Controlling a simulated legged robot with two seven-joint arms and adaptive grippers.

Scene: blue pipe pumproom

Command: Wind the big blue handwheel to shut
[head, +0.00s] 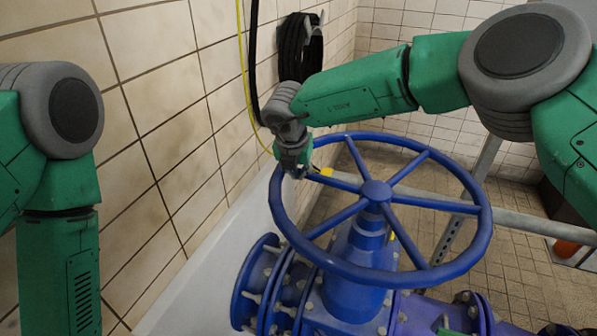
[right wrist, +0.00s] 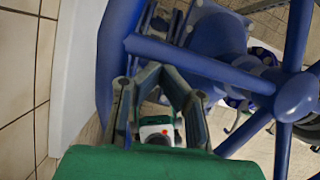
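The big blue handwheel (head: 483,222) lies nearly level on top of a blue valve body (head: 356,262), with several spokes meeting at a round hub (head: 376,191). My right gripper (head: 300,170) is at the far left part of the rim and covers a short piece of it. In the right wrist view the gripper's fingers (right wrist: 155,72) lean toward each other beside a blue spoke (right wrist: 205,66) near where it joins the rim. The fingertips are not clear against the spoke, so I cannot tell whether they hold anything. My left gripper is out of view; only its arm shows at left.
A tiled wall (head: 150,120) stands close on the left, with a white ledge (head: 215,265) below. A black hose coil (head: 298,48) and a yellow cable (head: 243,70) hang there. Grey metal framing (head: 520,222) is behind the wheel.

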